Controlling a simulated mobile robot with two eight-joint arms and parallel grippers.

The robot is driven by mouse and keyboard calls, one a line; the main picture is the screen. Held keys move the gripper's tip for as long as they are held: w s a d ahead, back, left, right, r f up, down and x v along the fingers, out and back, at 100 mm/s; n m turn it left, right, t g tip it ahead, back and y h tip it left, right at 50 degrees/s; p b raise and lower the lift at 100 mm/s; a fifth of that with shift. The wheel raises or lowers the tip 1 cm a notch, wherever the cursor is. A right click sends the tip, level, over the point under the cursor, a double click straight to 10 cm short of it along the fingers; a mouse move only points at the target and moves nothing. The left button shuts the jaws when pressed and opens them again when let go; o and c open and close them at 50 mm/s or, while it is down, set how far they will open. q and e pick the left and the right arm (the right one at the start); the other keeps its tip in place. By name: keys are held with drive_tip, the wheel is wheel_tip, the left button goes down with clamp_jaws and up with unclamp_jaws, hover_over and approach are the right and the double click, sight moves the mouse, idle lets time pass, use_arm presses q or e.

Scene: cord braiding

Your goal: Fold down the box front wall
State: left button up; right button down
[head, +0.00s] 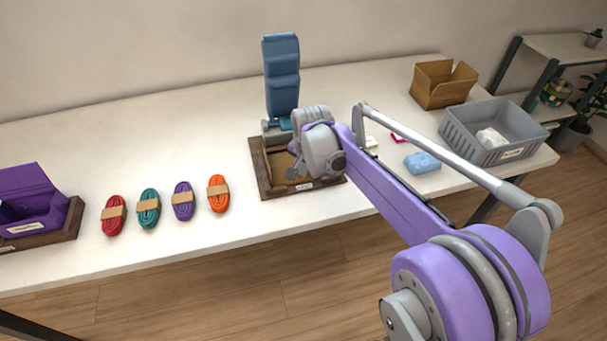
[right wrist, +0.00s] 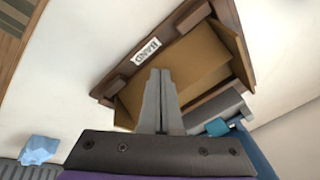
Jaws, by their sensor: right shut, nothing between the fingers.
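The brown cardboard box sits in a dark wooden tray (head: 262,180) with a white label on its front edge. My right arm covers much of it in the head view. The right wrist view shows the box's cardboard panels (right wrist: 192,66) inside the tray's wooden frame (right wrist: 172,47), with one panel standing at the side. My right gripper (right wrist: 160,72) is shut and empty, its fingertips over the cardboard near the label side. Whether they touch it I cannot tell. In the head view the fingers (head: 294,166) are partly hidden by the wrist. My left gripper is not in view.
A tall blue upright fixture (head: 282,75) stands directly behind the tray. Several cord bundles (head: 183,201) and an open purple box (head: 30,205) lie left. A blue cloth (head: 422,163), grey crate (head: 468,137) and open carton (head: 441,88) are right. The back-left table is clear.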

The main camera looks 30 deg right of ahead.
drive_tip(key=shift+w+d+f, duration=0.1)
drive_tip(key=shift+w+d, duration=0.05)
drive_tip(key=shift+w, duration=0.5)
drive_tip(key=shift+w+d+f, duration=0.1)
drive_tip(key=shift+w+f, duration=0.15)
drive_tip(key=shift+w, duration=0.2)
drive_tip(key=shift+f, duration=0.1)
